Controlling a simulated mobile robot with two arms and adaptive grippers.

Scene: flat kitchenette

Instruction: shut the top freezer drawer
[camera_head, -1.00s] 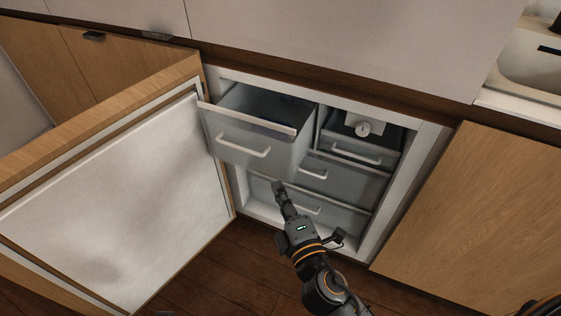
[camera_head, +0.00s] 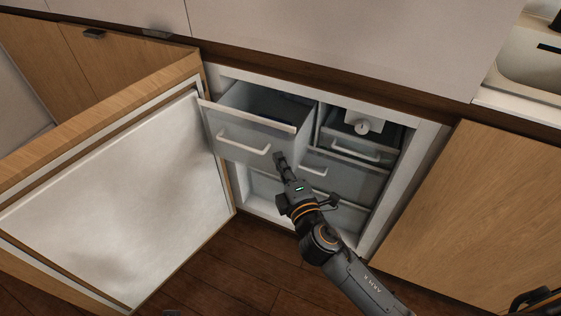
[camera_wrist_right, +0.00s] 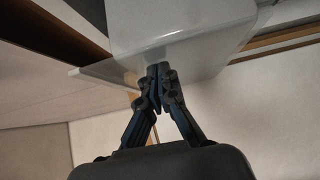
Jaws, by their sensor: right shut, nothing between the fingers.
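The top freezer drawer (camera_head: 230,133) is a grey translucent box with a white handle (camera_head: 243,144), pulled well out at the upper left of the freezer. My right gripper (camera_head: 279,157) is shut and empty, its tips at the lower right of that drawer's front, right of the handle. In the right wrist view the shut fingertips (camera_wrist_right: 158,72) are close to a pale, glossy panel with a translucent edge (camera_wrist_right: 180,35). I cannot tell whether they touch it. My left gripper cannot be made out.
The freezer door (camera_head: 130,195) stands open at the left. A smaller drawer (camera_head: 358,147) with a dial above it is at the upper right, and lower drawers (camera_head: 345,178) sit inside. A closed wooden cabinet front (camera_head: 480,215) is at the right. Dark floor is clear below.

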